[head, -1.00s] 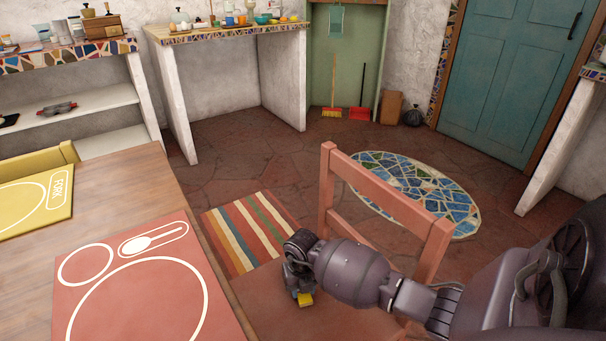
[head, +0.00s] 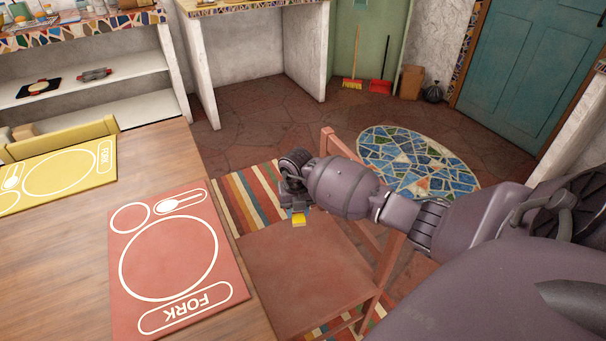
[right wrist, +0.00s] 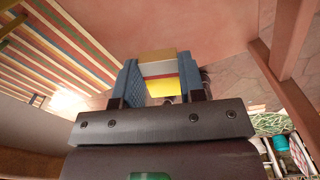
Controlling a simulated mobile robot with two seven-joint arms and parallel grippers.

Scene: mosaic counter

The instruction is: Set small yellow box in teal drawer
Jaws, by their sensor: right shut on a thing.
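The small yellow box (head: 299,219) is held in my right gripper (head: 296,209), over the red-brown chair seat in the head view. In the right wrist view the box (right wrist: 160,88) shows a tan-yellow face, a pale and red band and a bright yellow part. It sits between the two blue finger pads of my right gripper (right wrist: 159,80), which is shut on it. My left gripper is out of view. No teal drawer shows in these frames.
A wooden chair (head: 300,270) stands beside the table (head: 80,270), which bears a red placemat (head: 125,290) and a yellow placemat (head: 103,177). White shelves (head: 130,67) and a counter (head: 205,75) are behind. Open floor (head: 250,125) lies beyond the chair.

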